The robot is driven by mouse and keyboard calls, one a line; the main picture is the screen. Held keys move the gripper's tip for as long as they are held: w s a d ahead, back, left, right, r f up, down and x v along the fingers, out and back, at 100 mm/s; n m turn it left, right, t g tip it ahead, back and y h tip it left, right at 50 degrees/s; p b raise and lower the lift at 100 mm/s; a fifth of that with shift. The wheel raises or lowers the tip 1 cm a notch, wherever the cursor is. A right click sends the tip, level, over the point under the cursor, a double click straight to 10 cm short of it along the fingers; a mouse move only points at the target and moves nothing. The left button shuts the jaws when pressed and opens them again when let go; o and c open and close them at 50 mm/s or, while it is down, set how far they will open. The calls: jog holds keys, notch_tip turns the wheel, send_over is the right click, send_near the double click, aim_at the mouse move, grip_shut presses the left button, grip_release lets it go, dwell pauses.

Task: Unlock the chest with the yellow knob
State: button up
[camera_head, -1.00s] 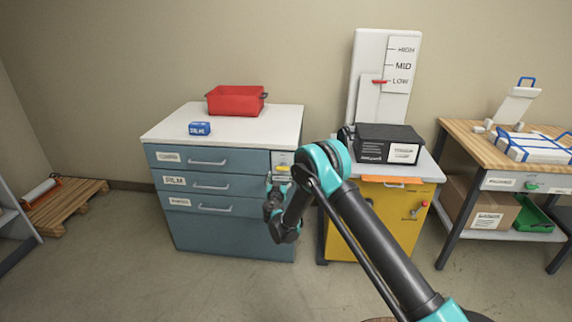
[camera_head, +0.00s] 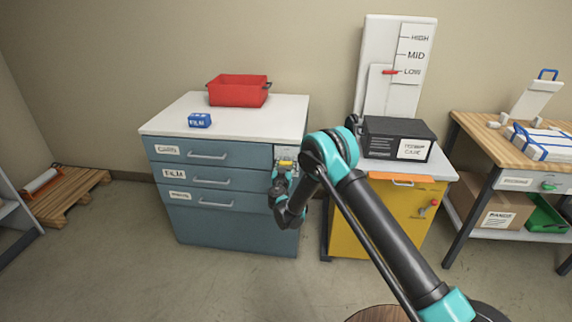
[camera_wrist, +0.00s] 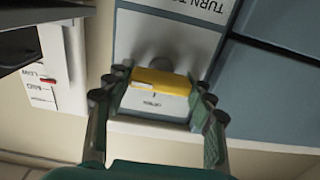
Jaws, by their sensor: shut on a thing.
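The blue-grey chest (camera_head: 250,222) has a white top and a stack of labelled drawers, all shut. The yellow knob (camera_head: 286,163) sits on a pale panel at the upper right of its front. In the wrist view the yellow knob (camera_wrist: 165,80) lies crosswise over a small white plate (camera_wrist: 152,106) with lettering too blurred to read; a "TURN" label shows above. My gripper (camera_wrist: 158,83) has one finger at each end of the knob and is shut on it. In the head view my gripper (camera_head: 284,172) is at the chest's right front, partly hiding the panel.
A red bin (camera_head: 238,92) and a blue box (camera_head: 199,121) stand on the chest. A yellow cabinet (camera_head: 365,222) with a black case (camera_head: 390,136) stands to the right, across a narrow gap. A wooden workbench (camera_head: 490,145) is farther right. Floor before the chest is clear.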

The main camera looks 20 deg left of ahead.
jog(key=c, duration=0.3)
jog(key=shift+c, duration=0.2)
jog(key=n, duration=0.3)
jog(key=shift+n, duration=0.3)
jog(key=n, duration=0.4)
jog(key=shift+a+f+n, duration=0.1)
jog(key=shift+n, duration=0.2)
jog(key=n, duration=0.5)
jog(key=shift+s+a, duration=0.1)
jog(key=shift+f+n, duration=0.15)
jog(key=shift+n, duration=2.15)
